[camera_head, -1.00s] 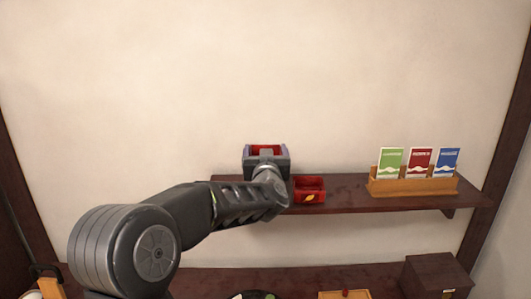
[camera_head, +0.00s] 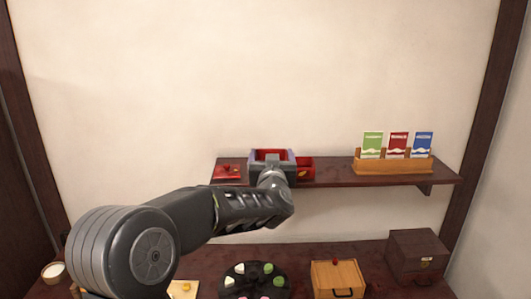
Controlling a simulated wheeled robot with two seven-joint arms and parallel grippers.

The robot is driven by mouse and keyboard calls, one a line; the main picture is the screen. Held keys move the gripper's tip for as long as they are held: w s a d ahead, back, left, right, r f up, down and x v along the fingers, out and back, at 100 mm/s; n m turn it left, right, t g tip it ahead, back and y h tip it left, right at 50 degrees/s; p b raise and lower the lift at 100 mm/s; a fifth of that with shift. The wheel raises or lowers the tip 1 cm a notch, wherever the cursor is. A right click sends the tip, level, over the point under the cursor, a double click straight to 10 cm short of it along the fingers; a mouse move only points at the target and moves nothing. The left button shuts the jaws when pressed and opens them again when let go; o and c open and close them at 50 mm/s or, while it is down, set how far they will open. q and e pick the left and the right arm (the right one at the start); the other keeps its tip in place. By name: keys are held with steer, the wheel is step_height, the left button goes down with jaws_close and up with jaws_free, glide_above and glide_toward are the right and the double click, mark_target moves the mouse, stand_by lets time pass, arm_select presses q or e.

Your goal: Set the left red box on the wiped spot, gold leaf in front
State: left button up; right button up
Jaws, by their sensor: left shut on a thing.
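My left gripper (camera_head: 272,158) is shut on a red box (camera_head: 271,154), whose red inside shows between the jaws, over the middle-left of the shelf. The gripper hides its front, so I cannot see a gold leaf on it or tell whether it touches the shelf. A second red box (camera_head: 306,166) with a gold mark stands just right of the gripper, partly hidden by it. I cannot make out the wiped spot. My right gripper is not in view.
A low red thing (camera_head: 227,171) with a small gold spot lies at the left end of the shelf (camera_head: 345,177). A wooden holder (camera_head: 392,166) with three cards stands right. Below are a dark round tray (camera_head: 255,279), a wooden box (camera_head: 337,279) and a dark box (camera_head: 416,251).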

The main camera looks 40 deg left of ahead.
arm_select(q)
steer(key=s+d+f+m+t+h, duration=0.1)
steer(key=d+f+m+h, duration=0.2)
steer(key=d+f, duration=1)
steer(key=s+d+f+m+t+h+b, duration=0.1)
steer(key=s+d+f+m+t+h, duration=0.1)
steer(key=d+f+m+h, duration=0.2)
steer(key=d+f+h, duration=0.3)
steer(key=d+f, duration=0.5)
steer(key=d, duration=0.2)
steer(key=shift+s+f+h, duration=0.2)
steer(key=shift+f+h, duration=0.1)
steer(key=shift+f, duration=0.05)
